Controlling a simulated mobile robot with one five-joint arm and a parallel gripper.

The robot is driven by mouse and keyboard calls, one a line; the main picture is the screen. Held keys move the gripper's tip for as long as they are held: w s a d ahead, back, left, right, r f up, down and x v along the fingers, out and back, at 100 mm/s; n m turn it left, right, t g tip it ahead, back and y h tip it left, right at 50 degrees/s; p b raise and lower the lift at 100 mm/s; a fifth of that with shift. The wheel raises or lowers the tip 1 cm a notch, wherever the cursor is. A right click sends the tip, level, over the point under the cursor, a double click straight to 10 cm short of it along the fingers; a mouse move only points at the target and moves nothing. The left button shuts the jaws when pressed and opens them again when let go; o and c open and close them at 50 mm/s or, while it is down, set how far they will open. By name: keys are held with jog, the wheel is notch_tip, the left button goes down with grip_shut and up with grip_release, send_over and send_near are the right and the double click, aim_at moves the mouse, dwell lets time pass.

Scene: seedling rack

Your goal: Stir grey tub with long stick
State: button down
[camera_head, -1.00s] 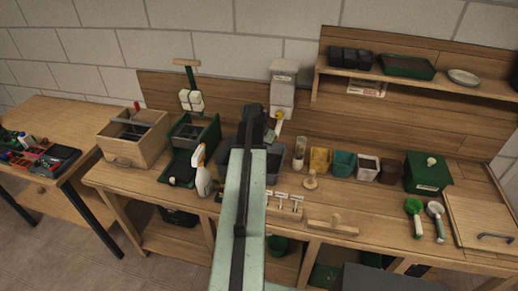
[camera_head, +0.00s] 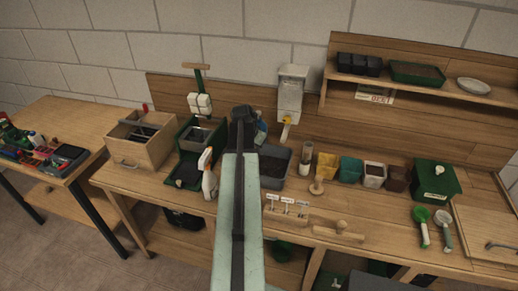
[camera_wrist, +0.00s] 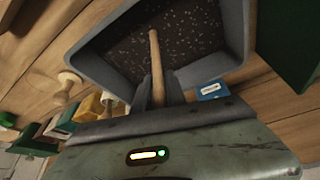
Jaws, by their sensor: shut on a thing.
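The grey tub (camera_head: 287,172) stands on the workbench, partly hidden behind my arm in the head view. In the wrist view the tub (camera_wrist: 95,68) is open and holds dark speckled soil (camera_wrist: 190,35). My gripper (camera_wrist: 158,92) is shut on the long wooden stick (camera_wrist: 156,60). The stick points over the tub, its far end against the soil in the picture; I cannot tell how deep it goes. In the head view my gripper (camera_head: 243,115) is seen from behind, and the stick is hidden.
A spray bottle (camera_head: 209,175) stands left of the tub. A dispenser (camera_head: 291,92) hangs on the wall behind.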

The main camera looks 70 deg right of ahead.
notch_tip(320, 180, up, 15)
jog(key=p, duration=1.4)
jog(key=shift+p, duration=0.4)
